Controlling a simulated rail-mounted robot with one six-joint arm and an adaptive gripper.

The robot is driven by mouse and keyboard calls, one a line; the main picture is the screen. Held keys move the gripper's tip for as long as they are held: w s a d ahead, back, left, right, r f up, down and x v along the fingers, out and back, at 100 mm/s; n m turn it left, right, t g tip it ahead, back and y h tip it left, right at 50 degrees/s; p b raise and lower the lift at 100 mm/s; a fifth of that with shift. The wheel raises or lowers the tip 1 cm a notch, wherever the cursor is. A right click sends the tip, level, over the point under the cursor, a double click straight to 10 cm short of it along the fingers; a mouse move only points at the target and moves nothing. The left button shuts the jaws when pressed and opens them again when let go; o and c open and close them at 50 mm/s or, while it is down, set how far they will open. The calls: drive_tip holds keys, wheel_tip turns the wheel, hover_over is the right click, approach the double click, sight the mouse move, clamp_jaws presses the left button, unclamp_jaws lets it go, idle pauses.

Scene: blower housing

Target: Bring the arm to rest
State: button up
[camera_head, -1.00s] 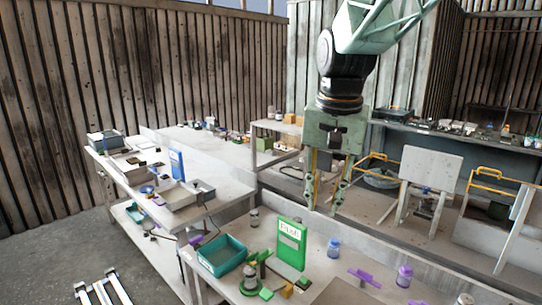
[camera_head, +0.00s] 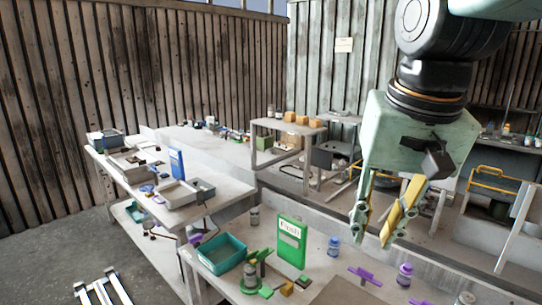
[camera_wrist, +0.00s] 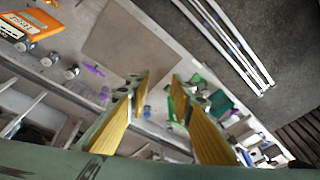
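My gripper (camera_head: 377,236) hangs from my green arm at the right of the head view, in the air above the near workbench. Its two fingers with yellow inner pads are apart with nothing between them. In the wrist view the open fingers (camera_wrist: 162,80) point toward the bench, with clear space between the tips.
The near bench holds a green box (camera_head: 291,243), a teal bin (camera_head: 221,254), a blue-capped bottle (camera_head: 333,247), a purple-capped bottle (camera_head: 404,275) and a purple part (camera_head: 367,276). An orange box (camera_wrist: 25,22) shows in the wrist view. A blue board (camera_head: 177,162) stands behind left.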

drive_tip(key=s+d+f+n, duration=0.1)
drive_tip(key=s+f, duration=0.1)
drive_tip(key=s, duration=0.6)
drive_tip(key=s+d+f+n+t, duration=0.1)
drive_tip(key=s+d, duration=0.1)
drive_tip(key=s, duration=0.6)
drive_tip(key=shift+s+f+b, duration=0.2)
drive_tip(key=shift+f+b, duration=0.15)
drive_tip(key=shift+b, duration=0.1)
